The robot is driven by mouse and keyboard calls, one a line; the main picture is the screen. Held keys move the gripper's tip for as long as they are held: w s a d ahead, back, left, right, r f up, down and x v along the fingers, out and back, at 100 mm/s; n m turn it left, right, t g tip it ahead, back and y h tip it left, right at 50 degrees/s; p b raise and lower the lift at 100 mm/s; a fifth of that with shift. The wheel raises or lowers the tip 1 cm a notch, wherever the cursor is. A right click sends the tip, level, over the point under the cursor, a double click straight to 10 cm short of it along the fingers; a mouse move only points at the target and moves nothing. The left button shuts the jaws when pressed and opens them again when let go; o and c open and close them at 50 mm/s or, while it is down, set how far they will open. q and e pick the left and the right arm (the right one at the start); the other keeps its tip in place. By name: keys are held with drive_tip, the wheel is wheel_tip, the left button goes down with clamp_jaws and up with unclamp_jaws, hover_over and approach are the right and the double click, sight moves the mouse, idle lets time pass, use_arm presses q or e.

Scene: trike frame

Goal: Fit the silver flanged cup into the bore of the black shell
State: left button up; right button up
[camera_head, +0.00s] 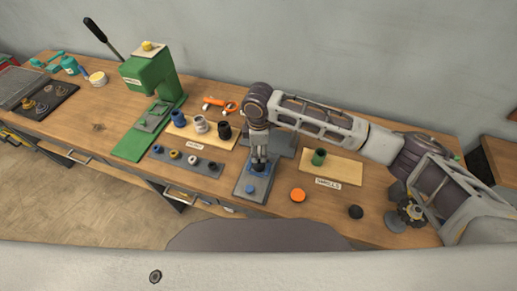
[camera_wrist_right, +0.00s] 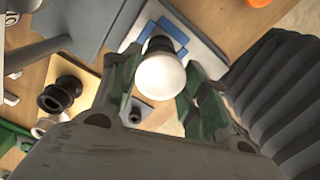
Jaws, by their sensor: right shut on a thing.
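The silver flanged cup (camera_head: 200,124) stands on a wooden tray between a blue and a black flanged piece. It also seems to show, partly hidden, in the right wrist view (camera_wrist_right: 43,126). My right gripper (camera_head: 259,164) points down over a grey plate with blue blocks. It is shut on a dark piece that looks like the black shell (camera_wrist_right: 161,44), with a pale rounded near end. The fingers hide most of it in the head view. I cannot tell whether it touches the plate. No bore is visible. My left gripper is not in view.
The grey plate (camera_head: 242,190) lies near the table's front edge. A green shell (camera_head: 319,157) stands on the tray at right. An orange disc (camera_head: 298,195) and a black knob (camera_head: 356,212) lie in front. A green press (camera_head: 150,85) stands at left.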

drive_tip(key=shift+f+b, duration=0.35)
drive_tip(key=shift+f, duration=0.9)
idle(0.3)
drive_tip(key=o, duration=1.1)
drive_tip(key=shift+o, duration=0.2)
drive_tip(key=shift+r, duration=0.1)
wheel_tip(320, 180, up, 12)
drive_tip(key=shift+s, duration=0.1)
idle(0.9)
